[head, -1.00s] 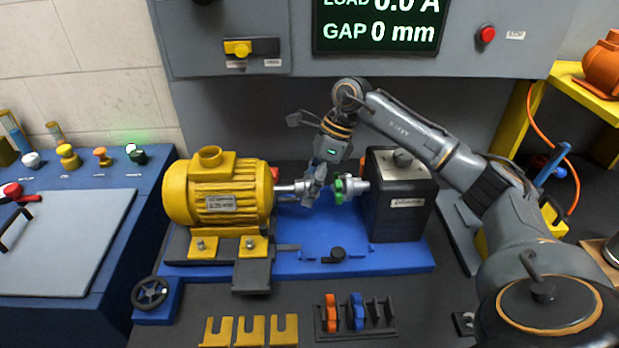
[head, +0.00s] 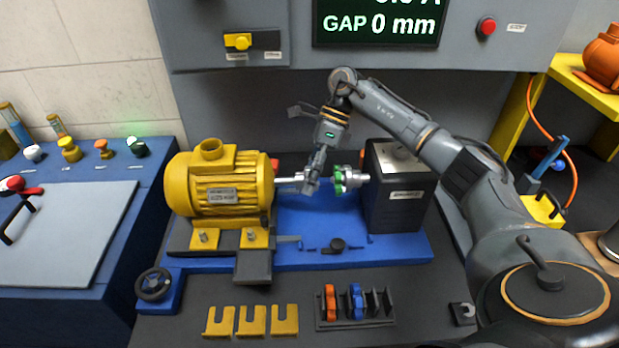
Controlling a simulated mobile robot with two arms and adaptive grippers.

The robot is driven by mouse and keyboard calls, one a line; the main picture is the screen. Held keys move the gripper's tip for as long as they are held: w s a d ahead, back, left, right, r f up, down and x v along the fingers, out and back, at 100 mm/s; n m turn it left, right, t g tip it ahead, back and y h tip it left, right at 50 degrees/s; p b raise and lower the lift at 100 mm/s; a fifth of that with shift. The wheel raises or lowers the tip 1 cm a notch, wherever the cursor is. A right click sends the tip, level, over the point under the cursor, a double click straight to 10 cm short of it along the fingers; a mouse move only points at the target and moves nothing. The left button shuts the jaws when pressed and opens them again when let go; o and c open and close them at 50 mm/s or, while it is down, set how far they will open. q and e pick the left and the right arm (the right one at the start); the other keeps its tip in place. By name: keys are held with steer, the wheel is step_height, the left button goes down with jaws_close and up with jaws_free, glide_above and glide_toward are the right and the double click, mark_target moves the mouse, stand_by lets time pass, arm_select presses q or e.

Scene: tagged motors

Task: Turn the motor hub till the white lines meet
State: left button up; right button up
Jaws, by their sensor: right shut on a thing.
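A yellow motor (head: 217,188) stands on a blue base (head: 310,222), its shaft pointing right. My right gripper (head: 312,184) reaches down from above and is shut on the motor hub (head: 299,181) at the shaft's end. The gripper hides much of the hub. A green insert (head: 338,182) sits just right of the gripper, beside the silver hub (head: 354,178) on the shaft of the dark box (head: 400,190). The white lines are too small or hidden to make out. My left gripper does not show.
A screen (head: 380,22) reads GAP 0 mm. In front lie yellow slotted shims (head: 250,321) and a black rack (head: 353,322) with orange and blue inserts. A handwheel (head: 153,285) is at the base's front left. A blue bench (head: 70,215) stands left.

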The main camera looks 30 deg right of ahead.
steer(key=o, duration=1.2)
step_height(320, 180, up, 10)
